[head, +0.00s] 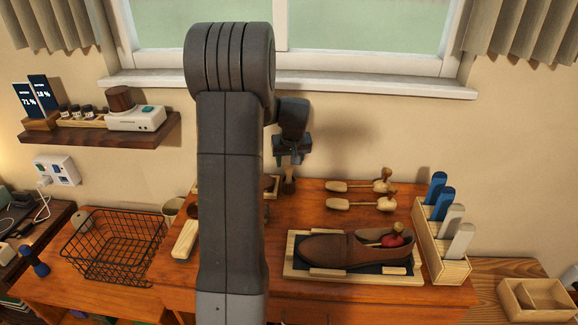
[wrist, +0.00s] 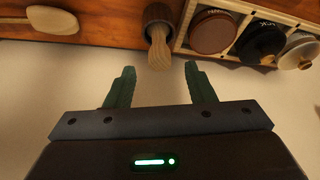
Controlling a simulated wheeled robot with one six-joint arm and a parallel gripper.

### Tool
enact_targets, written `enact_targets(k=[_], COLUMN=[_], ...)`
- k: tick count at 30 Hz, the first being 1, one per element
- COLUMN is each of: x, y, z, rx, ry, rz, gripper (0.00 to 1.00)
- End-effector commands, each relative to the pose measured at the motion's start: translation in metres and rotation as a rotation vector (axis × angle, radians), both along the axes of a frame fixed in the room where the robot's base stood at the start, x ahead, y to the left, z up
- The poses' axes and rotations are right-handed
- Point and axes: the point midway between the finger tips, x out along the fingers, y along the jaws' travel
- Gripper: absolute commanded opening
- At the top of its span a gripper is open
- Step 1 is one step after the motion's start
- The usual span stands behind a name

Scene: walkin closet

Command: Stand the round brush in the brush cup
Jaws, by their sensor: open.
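My gripper (head: 291,158) is open and empty, high in front of the wall at the back of the dresser. In the wrist view its two green fingers (wrist: 161,84) point toward a small piece with a dark round body and a lighter wooden end (wrist: 159,48), which looks like the round brush. It lies beyond the fingertips, not between them. In the head view this piece (head: 289,183) is small, below my gripper. A pale cup (head: 171,208) is partly hidden left of my arm; I cannot tell if it is the brush cup.
A wooden tray of polish tins (wrist: 235,60) sits beside the piece. A brown shoe (head: 335,249) lies on a framed mat. Two wooden shoe trees (head: 350,204), a slotted holder (head: 440,250) and a wire basket (head: 113,245) stand around. My arm hides the dresser's left-middle.

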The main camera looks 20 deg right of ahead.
Motion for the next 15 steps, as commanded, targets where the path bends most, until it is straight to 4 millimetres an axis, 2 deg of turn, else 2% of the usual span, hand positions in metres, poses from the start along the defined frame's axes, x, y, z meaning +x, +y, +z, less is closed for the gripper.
enact_targets(k=[1,9,15], x=[-0.004,-0.025,-0.035], y=[0.0,0.004,0.006], z=[0.011,0.066,0.09], rx=[-0.002,-0.002,0.0], ry=[-0.005,-0.005,-0.002], rz=[0.0,0.0,0.0], gripper=[0.49,0.49,0.49])
